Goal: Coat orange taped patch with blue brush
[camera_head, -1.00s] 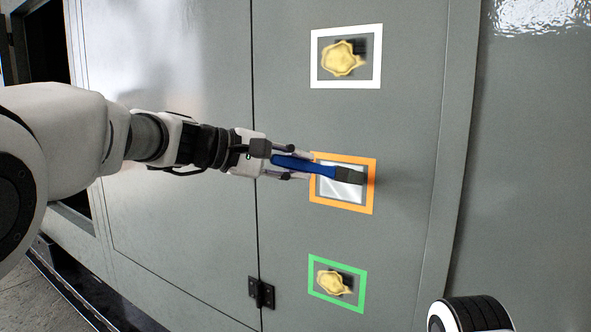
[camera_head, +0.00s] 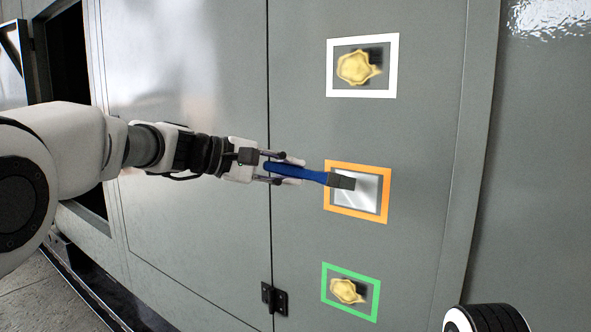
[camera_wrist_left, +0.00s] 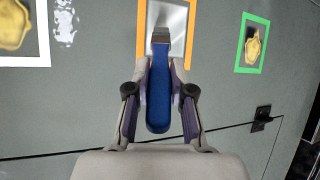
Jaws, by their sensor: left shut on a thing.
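The orange taped patch (camera_head: 380,207) is on the grey enclosure wall, between a white and a green taped square. Inside its frame is a shiny pale grey surface (camera_head: 367,190). My left gripper (camera_head: 290,170) is shut on the blue brush (camera_head: 300,173), which points right with its dark bristle end over the left part of the patch. In the left wrist view the blue brush (camera_wrist_left: 158,95) lies between the fingers (camera_wrist_left: 160,90), its tip within the orange frame (camera_wrist_left: 194,30). I cannot tell whether the bristles touch the surface. My right gripper is not in view.
A white taped square (camera_head: 393,65) above and a green taped square (camera_head: 376,300) below each hold a yellow blob. A black hinge (camera_head: 274,298) sits at the door seam. A dark opening (camera_head: 68,80) is at the left. The panel right of the squares is clear.

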